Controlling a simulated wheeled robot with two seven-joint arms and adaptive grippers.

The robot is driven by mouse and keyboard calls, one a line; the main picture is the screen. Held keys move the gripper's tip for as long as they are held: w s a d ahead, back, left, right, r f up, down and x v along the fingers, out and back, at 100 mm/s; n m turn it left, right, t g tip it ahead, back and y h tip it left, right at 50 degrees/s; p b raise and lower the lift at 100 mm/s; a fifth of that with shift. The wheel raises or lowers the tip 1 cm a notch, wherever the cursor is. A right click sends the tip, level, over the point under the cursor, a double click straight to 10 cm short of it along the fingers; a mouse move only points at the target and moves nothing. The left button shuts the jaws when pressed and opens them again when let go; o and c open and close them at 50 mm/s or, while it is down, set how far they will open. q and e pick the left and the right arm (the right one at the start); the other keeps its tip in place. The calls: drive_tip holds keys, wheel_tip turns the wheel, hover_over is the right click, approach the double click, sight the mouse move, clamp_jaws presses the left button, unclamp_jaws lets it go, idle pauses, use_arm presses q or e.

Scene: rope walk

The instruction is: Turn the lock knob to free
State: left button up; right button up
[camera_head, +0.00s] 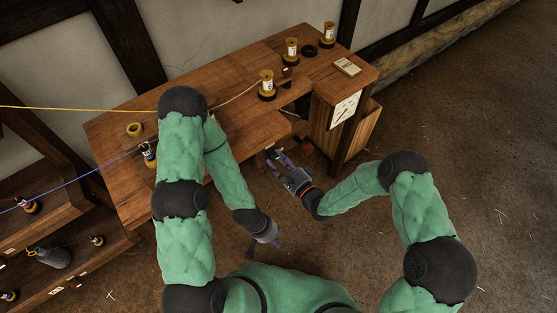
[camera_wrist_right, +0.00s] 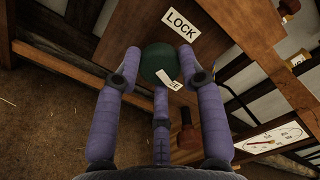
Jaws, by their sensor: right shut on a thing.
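The lock knob (camera_wrist_right: 158,60) is a round dark green knob on the wooden front of the bench, seen in the right wrist view. A white plate reading LOCK (camera_wrist_right: 181,25) sits above it. A second white label (camera_wrist_right: 169,78), partly hidden and ending in E, shows at the knob's lower edge. My right gripper (camera_wrist_right: 163,82) has its purple fingers around the knob, shut on it. In the head view this gripper (camera_head: 272,156) reaches the bench's front edge, and the knob is hardly visible there. My left gripper (camera_head: 266,245) hangs low in front of the bench, empty, its fingers apart.
The wooden bench (camera_head: 115,160) carries several yellow-labelled spools (camera_head: 267,85) and a dark ring (camera_head: 310,51). A box with a white dial (camera_head: 345,110) stands just right of my right gripper. A shelf (camera_head: 90,262) with a dark bag is at left. The floor at right is open.

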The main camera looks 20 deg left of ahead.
idle(0.3)
drive_tip(key=o, duration=1.2)
drive_tip(key=shift+c, duration=0.2)
drive_tip(key=shift+d, duration=0.1)
drive_tip(key=v, duration=1.1)
drive_tip(key=shift+s+d, duration=0.25)
drive_tip(key=shift+s, duration=0.1)
